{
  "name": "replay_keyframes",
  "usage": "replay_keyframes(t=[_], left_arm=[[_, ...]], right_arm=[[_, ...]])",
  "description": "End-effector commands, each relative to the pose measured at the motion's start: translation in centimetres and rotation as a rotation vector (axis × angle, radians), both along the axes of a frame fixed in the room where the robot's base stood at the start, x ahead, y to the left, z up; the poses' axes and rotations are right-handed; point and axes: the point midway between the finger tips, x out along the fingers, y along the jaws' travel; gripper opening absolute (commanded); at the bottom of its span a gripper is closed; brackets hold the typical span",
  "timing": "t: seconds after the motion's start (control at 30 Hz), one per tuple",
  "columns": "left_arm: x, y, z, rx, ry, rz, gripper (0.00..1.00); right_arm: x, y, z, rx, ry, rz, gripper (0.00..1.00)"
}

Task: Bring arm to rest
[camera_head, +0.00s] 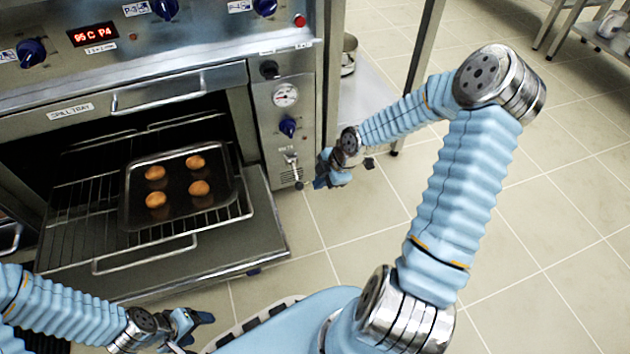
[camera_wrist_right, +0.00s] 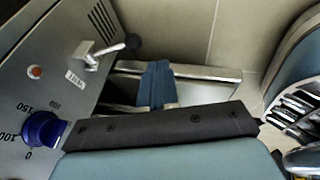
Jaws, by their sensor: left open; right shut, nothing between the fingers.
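My right arm reaches in from the right in the head view, bent at a high elbow. Its gripper (camera_head: 332,174) is beside the oven's control panel, close to the lever, and is shut with nothing in it. In the right wrist view the blue fingers (camera_wrist_right: 156,84) are together, with the panel to their left. My left gripper (camera_head: 190,324) is low at the bottom left of the head view, open and empty, in front of the oven.
The oven door (camera_head: 236,247) is down. A dark tray (camera_head: 181,212) with several round brown buns is on the pulled-out wire rack (camera_head: 75,222). The panel carries a lever (camera_wrist_right: 116,45) and a blue knob (camera_wrist_right: 41,130). Tiled floor (camera_head: 545,225) is clear at right.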

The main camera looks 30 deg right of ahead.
Motion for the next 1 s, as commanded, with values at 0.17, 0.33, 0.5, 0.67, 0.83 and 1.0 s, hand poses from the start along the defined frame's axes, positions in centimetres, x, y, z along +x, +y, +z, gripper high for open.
replay_keyframes(t=[0.17,0.33,0.5,0.67,0.83,1.0], left_arm=[[0.0,0.0,2.0,0.001,0.002,-0.002,0.68],[0.0,0.1,2.5,0.003,0.0,0.0,0.68],[0.0,0.1,2.4,0.003,-0.001,0.001,0.68],[0.0,0.1,2.9,0.003,0.0,0.0,0.68],[-0.1,0.0,5.8,0.002,-0.001,-0.003,0.68],[-0.2,-0.3,9.3,0.0,-0.001,-0.008,0.68]], right_arm=[[-2.0,-0.8,2.9,-0.001,0.001,-0.001,0.0],[-3.0,-1.1,3.9,0.0,0.001,0.0,0.0],[-3.1,-1.1,3.9,0.0,0.0,0.002,0.0],[-3.0,-0.1,4.0,0.029,0.011,-0.026,0.0],[-3.5,8.1,3.9,0.254,0.175,-0.302,0.0],[-7.7,17.4,2.6,0.415,0.501,-0.786,0.0]])
